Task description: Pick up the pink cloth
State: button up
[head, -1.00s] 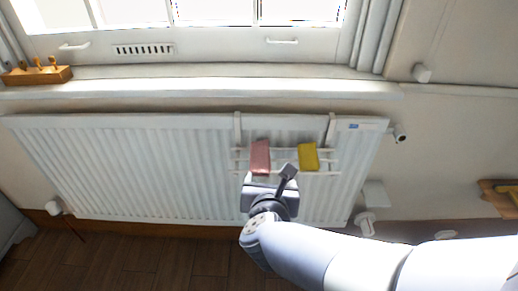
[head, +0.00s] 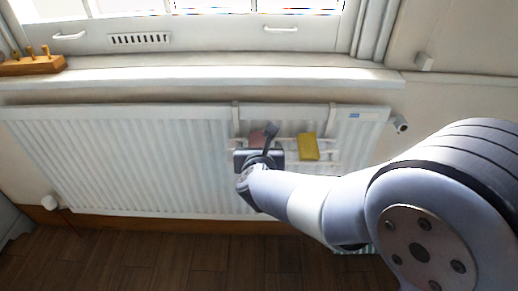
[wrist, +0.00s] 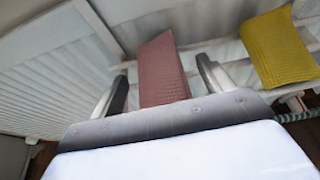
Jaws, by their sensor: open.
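The pink cloth (wrist: 163,72) hangs over a rail of the white rack on the radiator. In the wrist view it shows between the two open fingers of my gripper (wrist: 162,86), with its lower end hidden behind the gripper body. My gripper is open. I cannot tell whether either finger touches the cloth.
A yellow cloth (head: 308,147) hangs on the same rack (head: 325,155), just right of the pink one. The white radiator (head: 130,155) stands behind, below the windowsill (head: 200,77). A wooden block with pegs (head: 32,64) sits on the sill at left.

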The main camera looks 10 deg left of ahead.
jog(key=shift+w, duration=0.1)
jog(key=c, duration=1.1)
